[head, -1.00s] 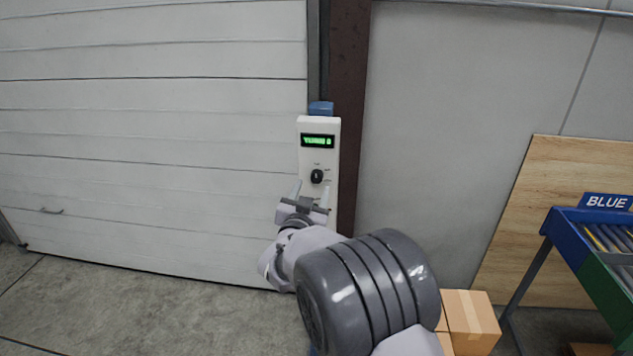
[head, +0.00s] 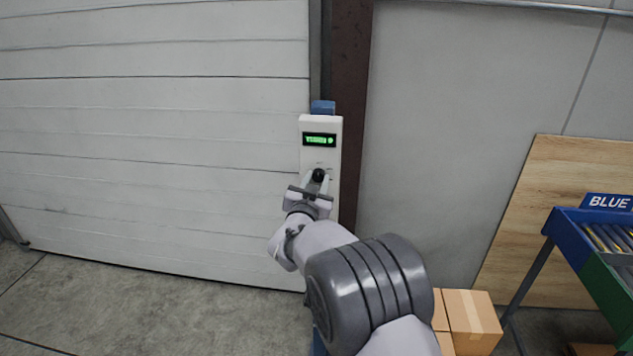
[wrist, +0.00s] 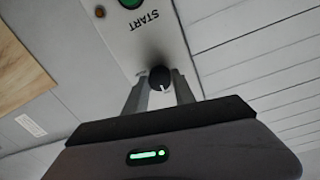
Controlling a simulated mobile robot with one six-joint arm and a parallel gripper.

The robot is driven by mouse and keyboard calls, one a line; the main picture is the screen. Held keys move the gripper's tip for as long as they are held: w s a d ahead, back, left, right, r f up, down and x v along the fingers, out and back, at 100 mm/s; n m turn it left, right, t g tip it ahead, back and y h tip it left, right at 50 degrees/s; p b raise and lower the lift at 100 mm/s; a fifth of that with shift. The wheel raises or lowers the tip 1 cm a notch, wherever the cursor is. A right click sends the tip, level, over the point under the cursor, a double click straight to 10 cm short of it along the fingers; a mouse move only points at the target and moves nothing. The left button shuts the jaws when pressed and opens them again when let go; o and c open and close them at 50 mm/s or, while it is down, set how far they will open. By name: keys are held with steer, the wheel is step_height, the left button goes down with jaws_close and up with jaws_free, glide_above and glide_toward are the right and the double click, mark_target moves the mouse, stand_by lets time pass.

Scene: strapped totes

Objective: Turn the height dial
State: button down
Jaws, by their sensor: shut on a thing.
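The height dial (head: 318,174) is a black knob on a white control panel (head: 308,158) beside the shutter door. In the wrist view the dial (wrist: 160,77) shows a white pointer mark on its face. My gripper (head: 317,181) is at the panel with one finger on each side of the dial, shut on it. In the wrist view my gripper (wrist: 160,88) also has its fingers about the dial. A green-lit display (head: 319,140) is above the dial; its text is too small to read surely. The gripper covers the panel's lower part.
A large white shutter door (head: 150,130) fills the left. A dark brown post (head: 349,90) stands behind the panel. Cardboard boxes (head: 470,320), a wooden board (head: 525,220) and a blue-signed roller rack (head: 590,235) are at the right. Floor at lower left is clear.

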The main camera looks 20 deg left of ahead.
steer(key=shift+f+b, duration=0.1)
steer(key=shift+b, duration=0.35)
steer(key=shift+f+m+b, duration=0.15)
steer(key=shift+m+b, duration=0.55)
steer(key=shift+b, duration=0.35)
steer(key=m+b, duration=0.2)
steer(key=b, duration=0.2)
steer(key=shift+m, duration=0.3)
steer(key=m+b, duration=0.3)
steer(key=b, duration=0.1)
steer(key=shift+g, duration=0.3)
steer(key=shift+r+m+b, duration=0.15)
steer(key=shift+m+b, duration=0.65)
steer(key=shift+m, duration=0.25)
steer(key=shift+r+m+b, duration=0.15)
steer(key=shift+m+b, duration=0.65)
steer(key=shift+m, duration=0.25)
steer(key=c, duration=1)
jaws_free()
steer(key=shift+c, duration=0.2)
